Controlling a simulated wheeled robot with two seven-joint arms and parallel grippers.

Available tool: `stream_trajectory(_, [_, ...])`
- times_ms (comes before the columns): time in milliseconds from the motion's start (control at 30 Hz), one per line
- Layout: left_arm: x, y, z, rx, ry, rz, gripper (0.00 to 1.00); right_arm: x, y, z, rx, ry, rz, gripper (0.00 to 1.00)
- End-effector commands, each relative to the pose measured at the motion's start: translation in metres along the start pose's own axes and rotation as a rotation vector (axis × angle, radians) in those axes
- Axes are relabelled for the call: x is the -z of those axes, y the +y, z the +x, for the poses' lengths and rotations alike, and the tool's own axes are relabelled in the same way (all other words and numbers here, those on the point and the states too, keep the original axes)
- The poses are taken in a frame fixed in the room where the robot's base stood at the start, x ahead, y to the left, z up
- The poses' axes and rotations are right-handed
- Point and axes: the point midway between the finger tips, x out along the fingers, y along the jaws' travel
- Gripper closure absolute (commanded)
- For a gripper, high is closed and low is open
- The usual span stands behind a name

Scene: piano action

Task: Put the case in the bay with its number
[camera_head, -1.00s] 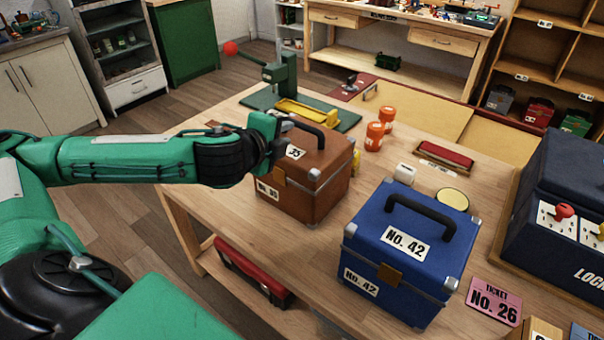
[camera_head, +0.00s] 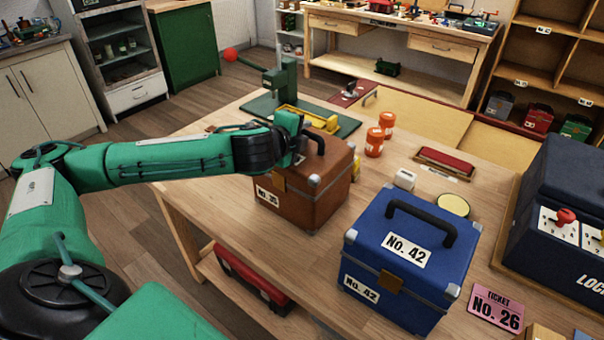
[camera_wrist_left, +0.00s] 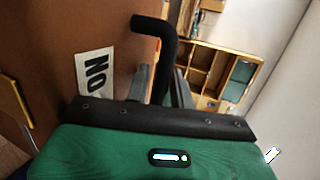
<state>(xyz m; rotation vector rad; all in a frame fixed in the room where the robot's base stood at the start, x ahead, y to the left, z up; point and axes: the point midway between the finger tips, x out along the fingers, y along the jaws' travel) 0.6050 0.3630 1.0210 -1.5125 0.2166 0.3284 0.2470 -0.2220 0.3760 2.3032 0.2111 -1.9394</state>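The brown case (camera_head: 312,195), labelled No. 35 on its front, stands upright on the wooden table. My left gripper (camera_head: 302,140) is at the left end of its black handle (camera_head: 319,141) and hides part of the lid. In the left wrist view, my two grey fingers (camera_wrist_left: 162,85) stand on either side of the handle (camera_wrist_left: 168,45), apparently open with little room. The case's brown side and a white label (camera_wrist_left: 95,75) show there at left. The bays are in the wooden shelf (camera_head: 550,70) at the back right; most bay numbers are too small to read. My right gripper is not in view.
A blue No. 42 case (camera_head: 405,265) stands close at right of the brown case. Orange pots (camera_head: 375,140), a red-topped pad (camera_head: 446,160), a pink No. 26 ticket (camera_head: 495,305) and a dark blue lock box (camera_head: 560,230) are on the table. A green press (camera_head: 285,85) stands behind.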

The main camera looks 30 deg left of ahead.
Motion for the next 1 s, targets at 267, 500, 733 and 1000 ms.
stream_trajectory(267, [0.0001, 0.0, -0.0002, 0.0, 0.0, 0.0, 0.96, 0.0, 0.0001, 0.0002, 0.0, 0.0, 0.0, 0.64])
stream_trajectory(500, [0.0001, 0.0002, -0.0002, 0.0, 0.0, 0.0, 1.0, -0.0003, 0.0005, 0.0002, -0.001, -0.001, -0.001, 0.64])
stream_trajectory(733, [0.0002, 0.0005, -0.0003, -0.001, 0.001, -0.001, 1.0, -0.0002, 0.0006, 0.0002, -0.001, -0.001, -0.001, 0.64])
stream_trajectory(1000, [0.0003, 0.0007, -0.0003, -0.001, 0.001, -0.001, 1.0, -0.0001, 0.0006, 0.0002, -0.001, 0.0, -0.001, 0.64])
